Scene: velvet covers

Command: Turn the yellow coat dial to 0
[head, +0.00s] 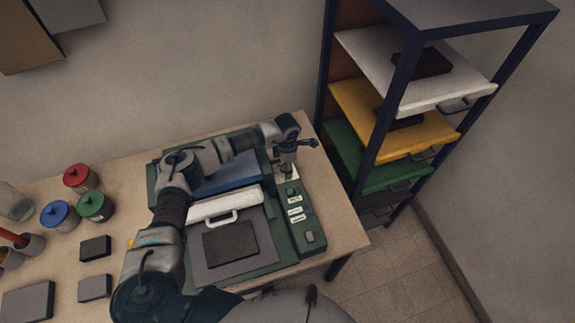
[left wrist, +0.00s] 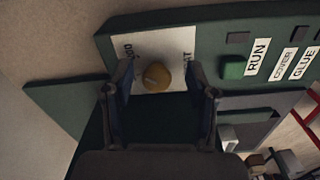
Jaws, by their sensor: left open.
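The yellow coat dial (left wrist: 156,76) sits on a white label plate (left wrist: 150,45) on the green machine's panel. Lettering on the plate is partly hidden by my fingers, and I cannot read the dial's setting. My left gripper (left wrist: 160,88) is open, with one finger on each side of the dial in the left wrist view. I cannot tell whether either finger touches it. In the head view my left gripper (head: 287,157) is over the panel's far end and mostly hides the dial. My right gripper is not in view.
A green button (left wrist: 232,67) is beside the RUN label, with COVER and GLUE labels beyond. The machine's white-handled bar (head: 224,205) lies left of the panel. Colored pots (head: 95,206) stand on the table's left. A shelf rack (head: 372,120) stands right.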

